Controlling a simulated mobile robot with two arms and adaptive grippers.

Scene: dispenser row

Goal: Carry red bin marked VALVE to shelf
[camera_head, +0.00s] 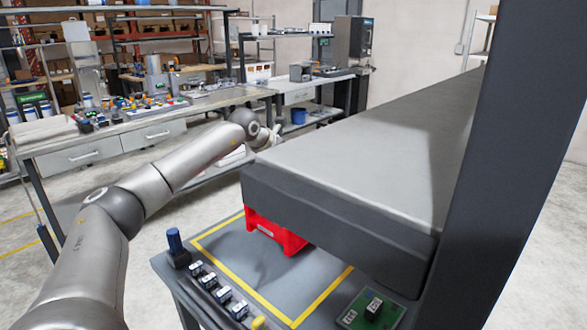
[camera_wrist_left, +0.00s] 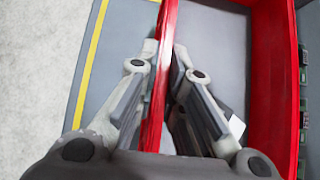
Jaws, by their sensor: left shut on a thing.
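A red bin (camera_head: 278,236) rests low over the grey tabletop with a yellow outline (camera_head: 225,258). In the head view, most of it is hidden under a large grey slab, and its small pale label is too small to read. The left wrist view shows the bin's red wall (camera_wrist_left: 258,75) and grey inside from above. My left gripper (camera_wrist_left: 164,60) is shut on the bin's near wall, one finger inside and one outside. In the head view the slab hides its fingertips. My right gripper is in neither view.
The large grey slab (camera_head: 350,150) overhangs the table and blocks much of the view. A long workbench (camera_head: 90,145) with drawers and small parts stands behind. Pale floor lies between.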

